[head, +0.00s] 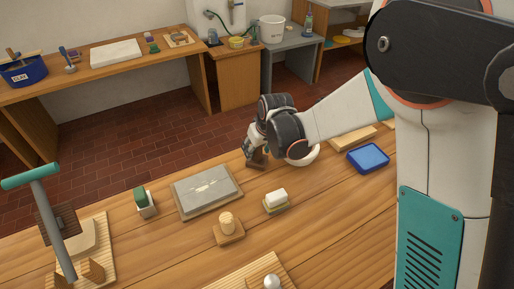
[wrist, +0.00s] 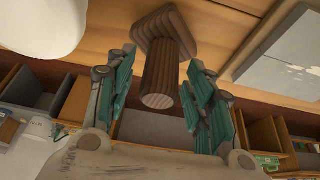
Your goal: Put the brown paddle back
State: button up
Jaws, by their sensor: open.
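A dark brown ribbed wooden piece with a squarish base and a round upright handle (wrist: 160,70) stands on the table; I take it for the brown paddle. In the head view its dark brown base (head: 258,163) shows just below my gripper (head: 254,148). In the wrist view my gripper (wrist: 160,78) is open, with teal finger pads on either side of the handle. Gaps show between the pads and the handle. The handle is mostly hidden by my gripper in the head view.
A grey slab (head: 206,190) lies left of my gripper. A white bowl (head: 303,156) stands close on the right, with a blue tray (head: 368,158) beyond. A soap-like white block (head: 276,198), a pale knobbed block (head: 228,225) and a teal-handled post (head: 50,220) stand nearer.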

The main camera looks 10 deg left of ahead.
jog(key=p+v, duration=0.3)
jog(key=v, duration=0.9)
jog(key=shift+p, duration=0.4)
jog(key=shift+r, duration=0.1)
jog(key=w+d+r+m+t+h, duration=0.1)
jog(key=d+r+m, duration=0.15)
jog(key=d, duration=0.55)
jog(key=w+d+r+m+h, duration=0.1)
jog(key=d+r+m, duration=0.15)
jog(key=d, duration=0.55)
jog(key=s+d+r+t, duration=0.1)
jog(key=s+d+r, duration=0.1)
jog(key=s, duration=0.5)
jog(key=s+d+r+m, duration=0.1)
jog(key=s+d+r, duration=0.1)
jog(key=s+d, duration=0.3)
jog(key=s+d+r+m+t, duration=0.1)
jog(key=s+d+r, duration=0.1)
jog(key=s, duration=0.9)
jog(key=shift+d+r+t+h, duration=0.15)
jog(key=shift+d+t+h, duration=0.2)
jog(key=shift+d, duration=0.5)
